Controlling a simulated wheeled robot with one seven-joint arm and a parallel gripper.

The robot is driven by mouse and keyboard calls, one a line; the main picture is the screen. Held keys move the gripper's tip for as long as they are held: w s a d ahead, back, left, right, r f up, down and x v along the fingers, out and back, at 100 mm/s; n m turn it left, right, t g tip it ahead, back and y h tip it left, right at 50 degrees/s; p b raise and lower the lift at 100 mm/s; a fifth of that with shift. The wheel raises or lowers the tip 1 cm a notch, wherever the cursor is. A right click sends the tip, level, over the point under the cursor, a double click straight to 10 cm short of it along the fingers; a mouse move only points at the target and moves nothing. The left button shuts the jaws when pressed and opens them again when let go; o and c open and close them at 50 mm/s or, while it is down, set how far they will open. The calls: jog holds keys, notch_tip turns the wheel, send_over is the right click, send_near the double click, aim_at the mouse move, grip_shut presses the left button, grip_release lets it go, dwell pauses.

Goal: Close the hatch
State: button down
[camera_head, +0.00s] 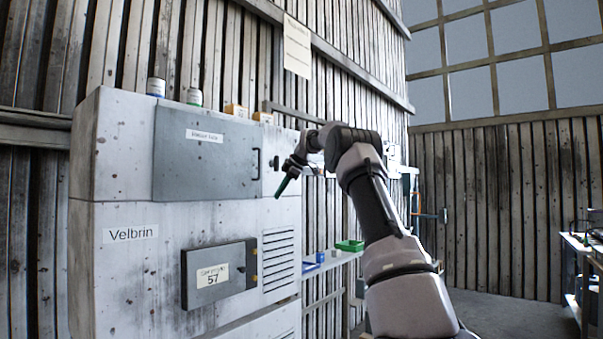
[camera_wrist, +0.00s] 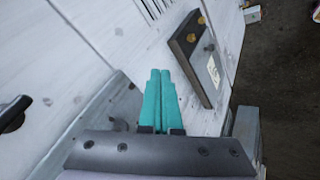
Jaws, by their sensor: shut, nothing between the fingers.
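The hatch is a large grey panel (camera_head: 205,150) with a label and a dark handle (camera_head: 257,165), on the upper front of a white cabinet. It looks nearly flush with the front in the head view; I cannot tell whether a small gap remains at its edge. My gripper (camera_head: 281,192) has teal fingers and is to the right of the hatch handle, with its tips angled down. In the wrist view the shut, empty fingers (camera_wrist: 161,74) point across the cabinet front. A dark handle (camera_wrist: 14,112) shows at that view's left edge.
A dark box-like panel marked 57 (camera_head: 212,276) stands out from the cabinet below the hatch; it shows in the wrist view too (camera_wrist: 205,65). Vents (camera_head: 280,260) lie beside it. Cans (camera_head: 156,87) stand on top. A shelf with a green tray (camera_head: 349,246) is behind the cabinet's right side.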

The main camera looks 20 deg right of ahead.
jog(key=s+d+r, duration=0.2)
jog(key=d+r, duration=0.4)
jog(key=r, duration=0.2)
jog(key=shift+s, duration=0.25)
